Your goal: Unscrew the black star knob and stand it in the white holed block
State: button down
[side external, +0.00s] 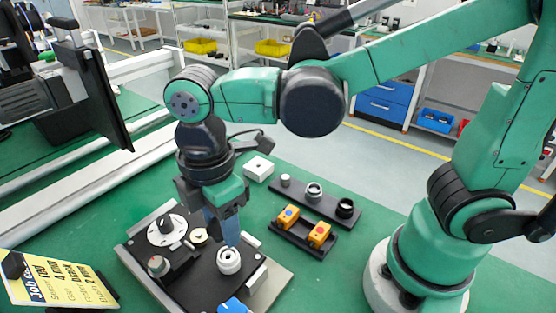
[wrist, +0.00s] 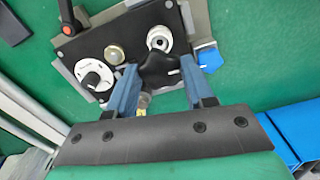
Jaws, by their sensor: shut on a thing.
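The black star knob (wrist: 158,70) shows between the two blue fingers of my gripper (wrist: 160,88) in the wrist view, and the fingers are shut on it. In the side view my gripper (side external: 222,238) points down over the black fixture plate (side external: 190,285), close above a white round fitting (side external: 229,262). The knob cannot be made out there. The fitting also shows just beyond the knob in the wrist view (wrist: 159,38); whether the two still touch is unclear. The white holed block (side external: 259,168) stands on the green table behind my gripper, out of the wrist view.
The plate also carries a white dial with a black knob (side external: 167,229) and a brass disc (side external: 199,236). A blue part (side external: 232,306) sits at its front edge. Dark trays with round parts (side external: 314,190) and yellow switch boxes (side external: 289,215) lie right of my gripper. A yellow job card (side external: 60,280) stands left.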

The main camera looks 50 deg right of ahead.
dwell(0.3)
jog(key=shift+w+d+f+m, duration=0.9)
jog(key=shift+w+d, duration=1.25)
jog(key=shift+d, duration=1.5)
jog(key=shift+w+d+f+m, duration=0.95)
jog(key=shift+w+d, duration=1.25)
jog(key=shift+d, duration=1.5)
jog(key=shift+w+d+f+m, duration=0.9)
jog(key=shift+w+d, duration=1.25)
jog(key=shift+d, duration=1.5)
jog(key=shift+f, duration=0.3)
jog(key=shift+f, duration=0.6)
jog(key=shift+f, duration=0.35)
jog(key=shift+f, duration=0.3)
jog(key=shift+f, duration=0.15)
